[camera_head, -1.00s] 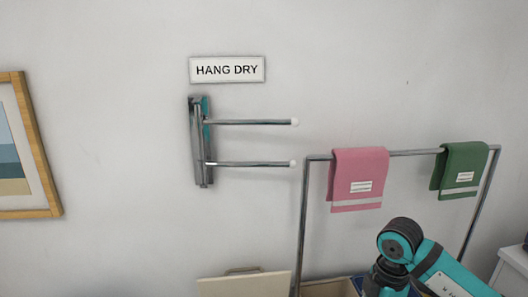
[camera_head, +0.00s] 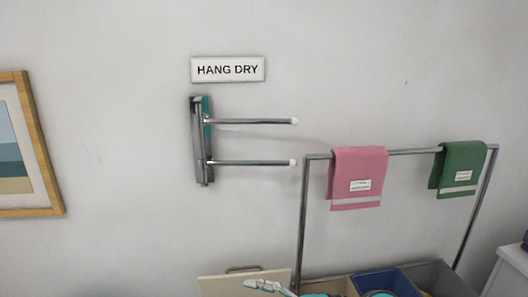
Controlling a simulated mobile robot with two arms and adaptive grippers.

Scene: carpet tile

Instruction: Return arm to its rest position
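Only a small part of my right arm shows, at the bottom edge of the head view. A pale grey and teal piece (camera_head: 268,286), which looks like part of my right gripper (camera_head: 266,286), lies low in front of the bins. Its fingers are too small and cut off to tell whether they are open or shut. Nothing is visibly held there. My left gripper is not in view.
A wall rack with two metal arms (camera_head: 250,121) hangs empty under a "HANG DRY" sign (camera_head: 228,69). A metal rail (camera_head: 410,152) holds a pink towel (camera_head: 357,175) and a green towel (camera_head: 460,167). Bins (camera_head: 440,278) stand below. A white cabinet (camera_head: 512,270) is right.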

